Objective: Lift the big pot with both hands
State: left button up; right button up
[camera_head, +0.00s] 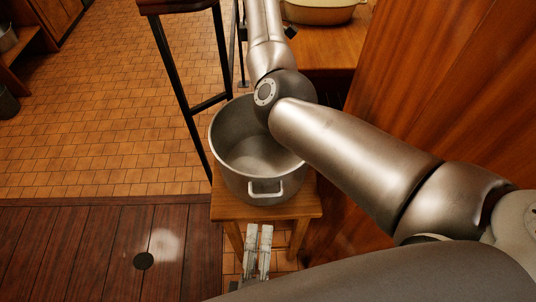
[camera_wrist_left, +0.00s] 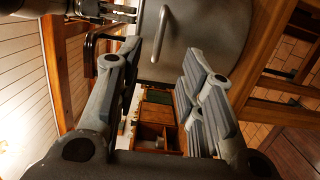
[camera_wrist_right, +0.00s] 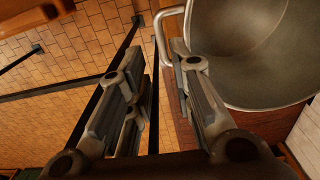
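The big grey pot (camera_head: 232,170) stands upright on a wooden stool, its near handle (camera_head: 266,198) facing me. My left gripper (camera_head: 258,250) is below that handle in the head view, its fingers apart and empty. In the left wrist view a handle (camera_wrist_left: 163,35) on the pot wall (camera_wrist_left: 205,30) lies just beyond the open fingertips (camera_wrist_left: 160,65). In the right wrist view the other handle (camera_wrist_right: 160,35) is beyond the open fingertips (camera_wrist_right: 162,68) of my right gripper, beside the pot (camera_wrist_right: 235,85). My right arm passes over the pot and hides part of it; its gripper does not show in the head view.
The stool (camera_head: 230,208) is barely wider than the pot. A dark-framed piece of furniture (camera_head: 190,95) stands close on the left. A wooden panel (camera_head: 430,80) rises on the right. A counter with a pale basin (camera_head: 320,12) is behind. Tiled floor is open at left.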

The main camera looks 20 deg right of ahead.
aim_at(263, 198)
pick_arm(q)
jog(key=shift+a+r, duration=0.1)
pick_arm(e)
jog(key=shift+s+a+r, duration=0.1)
